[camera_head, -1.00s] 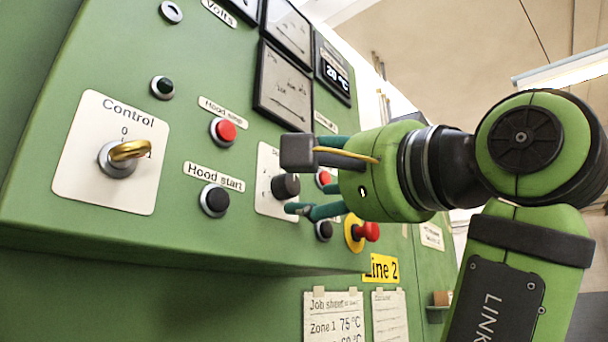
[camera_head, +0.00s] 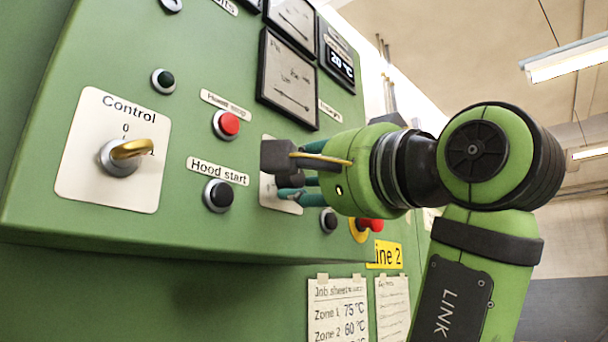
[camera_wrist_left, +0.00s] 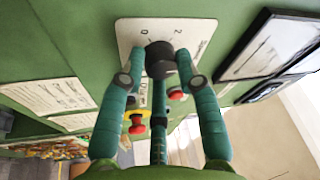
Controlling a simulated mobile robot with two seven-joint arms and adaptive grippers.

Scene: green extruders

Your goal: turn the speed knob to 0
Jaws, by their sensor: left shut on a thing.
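The speed knob (camera_head: 291,180) is a dark round knob on a white plate (camera_head: 267,193) on the green panel. It also shows in the left wrist view (camera_wrist_left: 161,62), where the white plate (camera_wrist_left: 131,35) carries a 0 and a 2. In the left wrist view my gripper (camera_wrist_left: 160,75) has a finger on each side of the knob. The knob's pointer cannot be made out. My right gripper is not in view.
A red button (camera_head: 229,123) and the black Hood start button (camera_head: 218,195) lie left of the knob. A Control key switch (camera_head: 126,152) is further left. A red mushroom button (camera_head: 371,224) on yellow is close below my gripper. Meters (camera_head: 290,80) are above.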

